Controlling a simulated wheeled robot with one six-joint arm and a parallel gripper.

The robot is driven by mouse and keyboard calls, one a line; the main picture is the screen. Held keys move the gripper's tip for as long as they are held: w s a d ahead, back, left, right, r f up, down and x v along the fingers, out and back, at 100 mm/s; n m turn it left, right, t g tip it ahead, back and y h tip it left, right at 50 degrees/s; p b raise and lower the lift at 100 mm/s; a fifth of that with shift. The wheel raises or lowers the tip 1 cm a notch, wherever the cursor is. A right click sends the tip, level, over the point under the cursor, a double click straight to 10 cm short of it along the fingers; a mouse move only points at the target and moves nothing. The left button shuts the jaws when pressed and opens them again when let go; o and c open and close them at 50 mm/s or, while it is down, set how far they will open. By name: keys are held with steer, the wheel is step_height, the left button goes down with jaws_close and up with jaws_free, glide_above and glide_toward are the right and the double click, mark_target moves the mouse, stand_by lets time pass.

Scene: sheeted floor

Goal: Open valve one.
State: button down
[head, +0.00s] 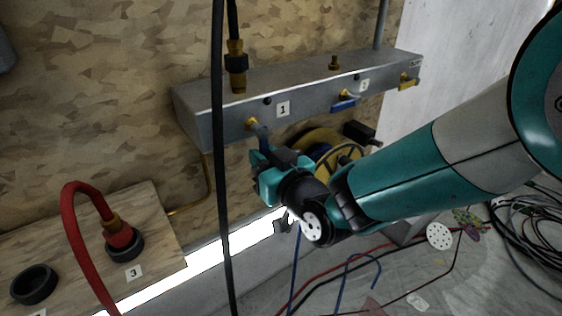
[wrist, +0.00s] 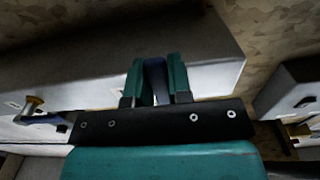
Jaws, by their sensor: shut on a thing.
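Valve one sits under the label "1" (head: 283,108) on the front of the grey metal manifold box (head: 190,110). Its brass stem (head: 252,122) shows, and its dark blue lever (head: 262,132) points down and away from the box towards my gripper (head: 264,156). In the wrist view the lever (wrist: 155,78) stands between the two teal fingers of my gripper (wrist: 155,88), which are shut on it. The lever's outer end is hidden by my gripper in the head view.
Valve two's blue lever (head: 344,105) lies along the box to the right, with a yellow-handled valve (head: 408,82) beyond it. A black hose (head: 221,180) hangs left of my gripper. A yellow reel (head: 325,145) stands behind. A red hose (head: 70,215) is at left.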

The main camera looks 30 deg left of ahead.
steer(key=shift+s+f, duration=0.1)
steer(key=shift+f, duration=0.15)
steer(key=c, duration=1.2)
jaws_free()
steer(key=shift+a, duration=0.1)
steer(key=shift+o, duration=0.8)
steer(key=shift+r, duration=0.1)
steer(key=b+v, duration=1)
steer(key=v, duration=0.7)
steer(key=shift+d, duration=0.25)
